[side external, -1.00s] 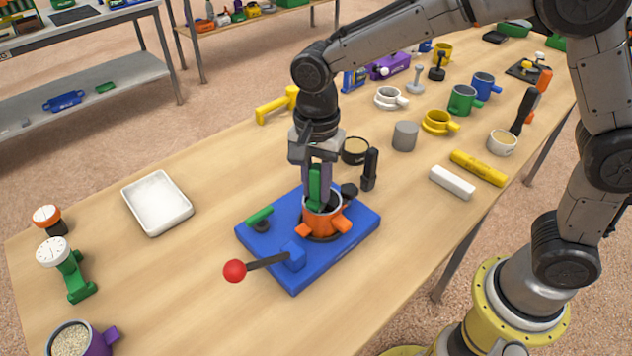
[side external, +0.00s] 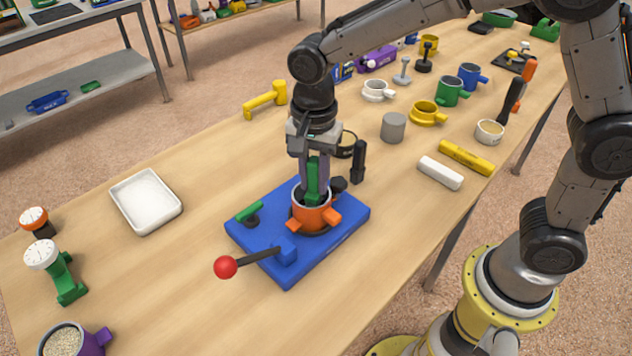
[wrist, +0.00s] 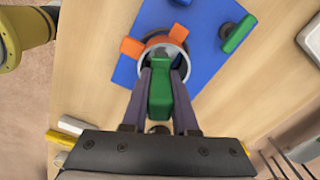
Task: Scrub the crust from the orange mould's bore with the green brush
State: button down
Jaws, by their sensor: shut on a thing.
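The orange mould (side external: 312,214) stands upright on a blue base plate (side external: 344,238), its bore facing up. My gripper (side external: 313,178) is above the mould, pointing down, shut on the green brush (side external: 313,180). The brush's green handle shows between the fingers, and its lower end goes down into the mould's mouth. In the wrist view the green brush (wrist: 161,95) is between the two fingers, over the ring of the orange mould (wrist: 132,47). The brush's bristles and any crust inside the bore are hidden.
A lever with a red knob (side external: 226,267) sticks out from the plate's front. A green clamp handle (side external: 249,211) is on its left. A black-handled tool (side external: 358,162) stands close behind my gripper. A white tray (side external: 146,201) lies left. Cups and bars lie to the right.

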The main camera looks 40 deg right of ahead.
jog(key=shift+w+d+r, duration=0.15)
jog(key=shift+w+r, duration=0.45)
jog(key=shift+w, duration=0.05)
jog(key=shift+s+a+f, duration=0.1)
jog(key=shift+s+a, duration=0.85)
jog(key=shift+a, duration=0.15)
jog(key=shift+s+d+f, duration=0.15)
jog(key=shift+d+f, duration=0.25)
jog(key=shift+f, duration=0.15)
jog(key=shift+s+d+f, duration=0.15)
jog(key=shift+d+f, duration=0.2)
jog(key=shift+f, duration=0.15)
jog(key=shift+w+d+r, duration=0.2)
jog(key=shift+w+r, duration=0.9)
jog(key=shift+w, duration=0.05)
jog(key=shift+w+a+f, duration=0.3)
jog(key=shift+a+f, duration=0.45)
jog(key=shift+f, duration=0.15)
jog(key=shift+s, duration=0.1)
jog(key=shift+s+d, duration=0.25)
jog(key=shift+s, duration=0.4)
